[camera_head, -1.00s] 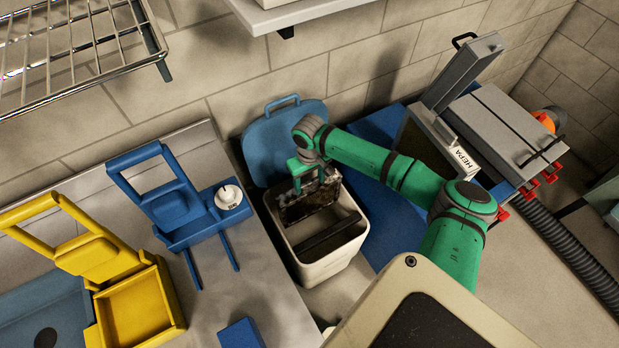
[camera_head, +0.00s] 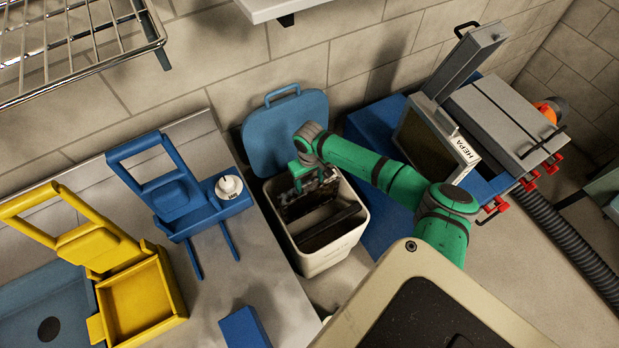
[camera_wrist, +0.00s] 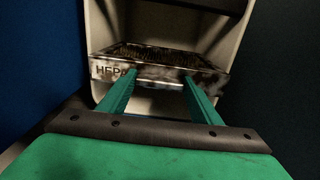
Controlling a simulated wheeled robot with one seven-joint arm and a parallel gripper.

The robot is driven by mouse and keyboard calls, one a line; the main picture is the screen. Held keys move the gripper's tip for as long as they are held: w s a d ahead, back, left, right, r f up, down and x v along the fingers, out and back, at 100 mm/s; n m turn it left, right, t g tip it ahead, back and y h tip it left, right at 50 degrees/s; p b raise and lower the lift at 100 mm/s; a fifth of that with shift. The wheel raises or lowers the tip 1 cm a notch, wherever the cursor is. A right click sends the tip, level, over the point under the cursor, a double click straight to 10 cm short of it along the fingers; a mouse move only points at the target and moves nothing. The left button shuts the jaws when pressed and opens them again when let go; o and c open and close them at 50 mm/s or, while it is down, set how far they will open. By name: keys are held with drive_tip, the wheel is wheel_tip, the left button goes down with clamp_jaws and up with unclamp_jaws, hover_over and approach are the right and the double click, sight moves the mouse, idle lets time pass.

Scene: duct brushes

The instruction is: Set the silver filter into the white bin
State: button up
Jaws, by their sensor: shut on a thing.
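The white bin (camera_head: 333,255) stands open between the counter and the blue machine, its blue lid (camera_head: 283,130) raised against the wall. My gripper (camera_head: 303,176) is over the back of the bin's mouth, pointing down. It is shut on the silver filter (camera_head: 302,205), a dirty, dark-stained panel. The filter hangs upright at the bin's opening, its lower part within the rim. In the wrist view my gripper's fingers (camera_wrist: 162,80) meet the filter's edge (camera_wrist: 160,62), which carries a HEPA label. Whether the filter touches the bin's inside is unclear.
A dark bar (camera_head: 328,228) crosses the bin's mouth in front of the filter. A cleaner, white-framed HEPA filter (camera_head: 455,150) sits in the opened machine (camera_head: 510,125) at right.

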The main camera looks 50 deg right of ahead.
wheel_tip(320, 180, down, 13)
drive_tip(key=shift+r, duration=0.15)
idle(1.4)
idle(0.5)
drive_tip(key=o, duration=1.9)
drive_tip(key=shift+r, duration=7.9)
drive_tip(key=shift+s, duration=0.1)
